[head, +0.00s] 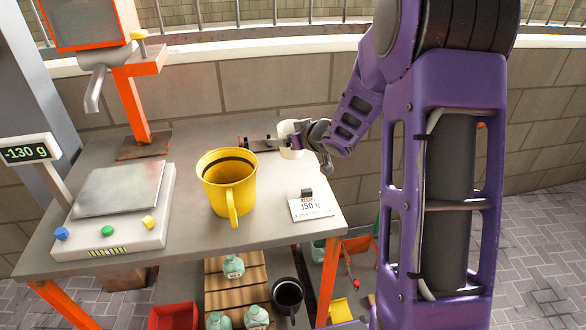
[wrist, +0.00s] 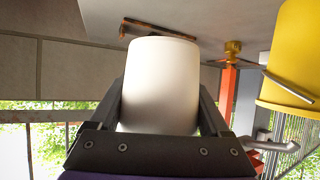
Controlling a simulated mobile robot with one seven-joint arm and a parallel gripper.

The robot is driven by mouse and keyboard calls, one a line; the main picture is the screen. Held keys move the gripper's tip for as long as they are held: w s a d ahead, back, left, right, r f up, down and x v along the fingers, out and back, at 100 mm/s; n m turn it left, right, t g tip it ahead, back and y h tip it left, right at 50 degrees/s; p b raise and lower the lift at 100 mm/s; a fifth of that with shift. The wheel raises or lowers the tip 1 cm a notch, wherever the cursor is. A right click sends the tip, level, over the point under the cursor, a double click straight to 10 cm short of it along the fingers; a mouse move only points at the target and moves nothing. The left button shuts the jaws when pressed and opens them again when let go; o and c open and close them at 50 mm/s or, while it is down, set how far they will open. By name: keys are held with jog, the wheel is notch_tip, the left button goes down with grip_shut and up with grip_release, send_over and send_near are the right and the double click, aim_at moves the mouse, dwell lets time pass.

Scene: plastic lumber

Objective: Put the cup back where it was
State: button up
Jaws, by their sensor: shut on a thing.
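A white cup (head: 289,140) is at the back right of the grey worktable (head: 150,240). My gripper (head: 305,136) is shut on it, coming from the right. In the wrist view the white cup (wrist: 160,85) fills the space between the two dark fingers of my gripper (wrist: 161,105), one on each side. A dark flat bar-like piece (head: 259,144) lies on the table just left of the cup. In the wrist view this bar (wrist: 158,29) shows just beyond the cup's end. I cannot tell whether the cup touches the table.
A yellow mug (head: 228,180) stands mid-table, left of the cup. A scale (head: 120,205) reading -130 g is at left, by an orange stand with a spout (head: 95,85). A 150 g card (head: 311,206) lies at the front right. Lower shelf holds several bottles.

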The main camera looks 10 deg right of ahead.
aim_at(287, 169)
jog(key=shift+f+b, duration=0.95)
jog(key=shift+f, duration=2.5)
jog(key=shift+f, duration=0.1)
jog(key=shift+f, duration=0.15)
jog(key=o, duration=1.3)
jog(key=shift+r, duration=0.25)
jog(key=shift+s+d+r, duration=0.1)
jog(key=shift+s+r, duration=0.1)
jog(key=shift+s, duration=0.05)
jog(key=p+v, duration=0.2)
jog(key=v, duration=0.9)
jog(key=shift+s, duration=0.2)
